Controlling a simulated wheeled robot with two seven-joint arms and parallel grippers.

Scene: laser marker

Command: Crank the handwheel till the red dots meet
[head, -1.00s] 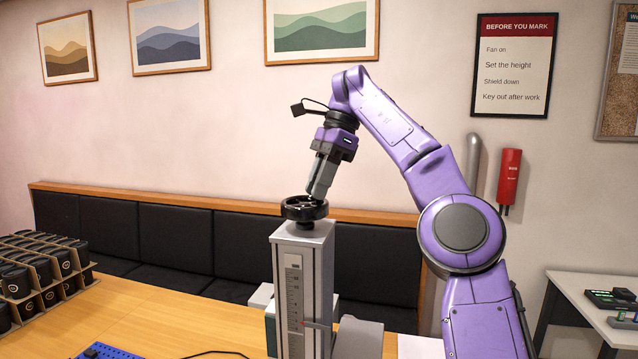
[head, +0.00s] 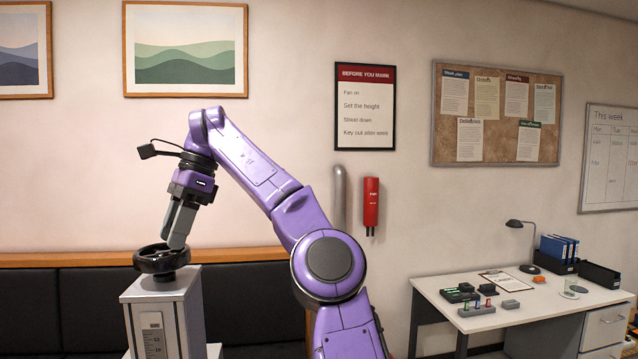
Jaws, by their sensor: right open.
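The black handwheel (head: 151,260) sits on top of the grey column (head: 176,294) of the laser marker, at the lower left of the head view. A scale (head: 152,336) shows on the column's front, cut off by the bottom edge. My right gripper (head: 178,243) points down at the wheel's right side, with its fingertips at the rim. It is open; whether it touches the rim I cannot tell. The red dots are out of view. My left gripper is not in view.
A white desk (head: 530,301) with a lamp (head: 522,231), blue binders (head: 558,248) and small devices stands at the right. A dark bench (head: 258,305) runs behind the column. A red extinguisher (head: 370,202) hangs on the wall.

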